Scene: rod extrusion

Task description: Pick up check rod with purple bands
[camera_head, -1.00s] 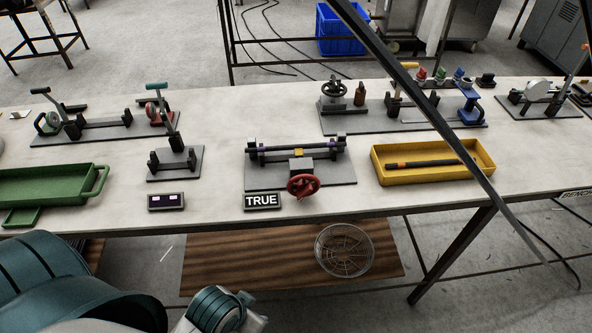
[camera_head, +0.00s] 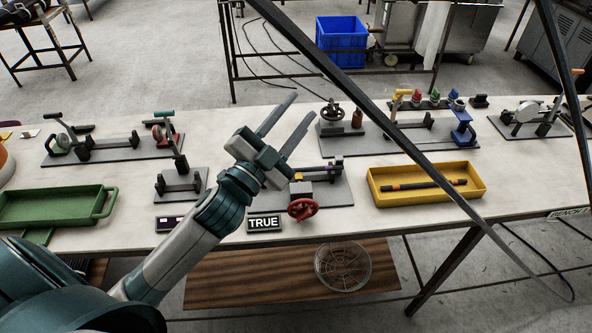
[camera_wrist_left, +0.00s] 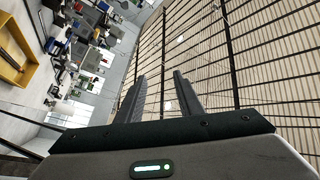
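The check rod with purple bands (camera_head: 324,163) lies across the supports of a grey-plated fixture (camera_head: 335,196) at the middle of the bench. Only its right part shows in the head view; my left arm and gripper hide the rest. My left gripper (camera_head: 303,106) is open and empty, raised above the bench in front of the fixture, fingers pointing up and to the right. Its two fingers also show apart in the left wrist view (camera_wrist_left: 160,85), with nothing between them. My right gripper is not in view.
A red handwheel (camera_head: 303,209) and a TRUE sign (camera_head: 264,224) are at the fixture's front. A yellow tray (camera_head: 430,198) holds a dark rod with orange bands (camera_head: 423,185). A green tray (camera_head: 50,208) stands left. Dark slanting bars cross the view at right.

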